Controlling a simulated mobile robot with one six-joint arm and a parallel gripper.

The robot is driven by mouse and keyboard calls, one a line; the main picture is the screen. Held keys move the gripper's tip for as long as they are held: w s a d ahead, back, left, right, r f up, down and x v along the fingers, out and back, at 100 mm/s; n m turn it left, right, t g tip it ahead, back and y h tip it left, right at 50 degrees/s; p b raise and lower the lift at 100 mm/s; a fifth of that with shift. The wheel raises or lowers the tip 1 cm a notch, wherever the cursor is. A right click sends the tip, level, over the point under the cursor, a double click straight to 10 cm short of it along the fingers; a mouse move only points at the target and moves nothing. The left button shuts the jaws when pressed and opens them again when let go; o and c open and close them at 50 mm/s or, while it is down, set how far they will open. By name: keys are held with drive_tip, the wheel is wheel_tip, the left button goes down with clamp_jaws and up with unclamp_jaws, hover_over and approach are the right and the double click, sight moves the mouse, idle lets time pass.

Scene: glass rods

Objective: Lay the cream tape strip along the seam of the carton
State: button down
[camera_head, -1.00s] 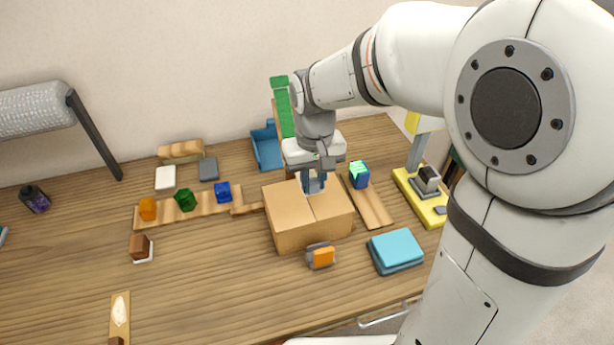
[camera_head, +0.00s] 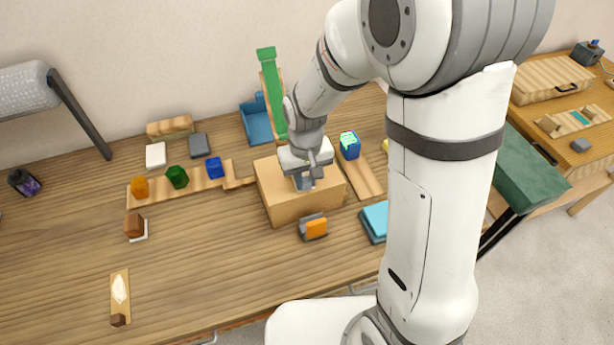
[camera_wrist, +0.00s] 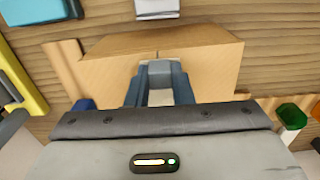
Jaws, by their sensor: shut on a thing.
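The tan cardboard carton (camera_head: 288,208) stands closed on the wooden table in the head view. It also shows in the wrist view (camera_wrist: 215,72), where a short stretch of its seam is visible beyond the fingers. My gripper (camera_head: 304,184) points down at the middle of the carton's top, close above or touching it; I cannot tell which. In the wrist view its blue-grey fingers (camera_wrist: 159,90) are shut on a small pale piece, apparently the cream tape strip (camera_wrist: 160,97). Most of the strip is hidden by the fingers.
An orange-and-grey block (camera_head: 314,228) stands just in front of the carton. A wooden strip with coloured blocks (camera_head: 197,183) lies to its left. A blue bin (camera_head: 256,124) is behind, and a teal stack (camera_head: 374,220) is at right. The table's front left is mostly clear.

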drive_tip(key=shift+f, duration=0.2)
drive_tip(key=c, duration=1.3)
unclamp_jaws()
wheel_tip(320, 180, up, 13)
drive_tip(key=shift+f+b, duration=0.2)
drive_tip(key=shift+b, duration=0.3)
drive_tip(key=s+d+r+m+t, duration=0.1)
drive_tip(key=s+d, duration=0.3)
drive_tip(key=s+d+r+m+t, duration=0.1)
drive_tip(key=s+d, duration=0.3)
drive_tip(key=s+d+r+m+t, duration=0.1)
drive_tip(key=s+d, duration=0.3)
drive_tip(key=s, duration=0.1)
drive_tip(key=shift+d+r, duration=0.35)
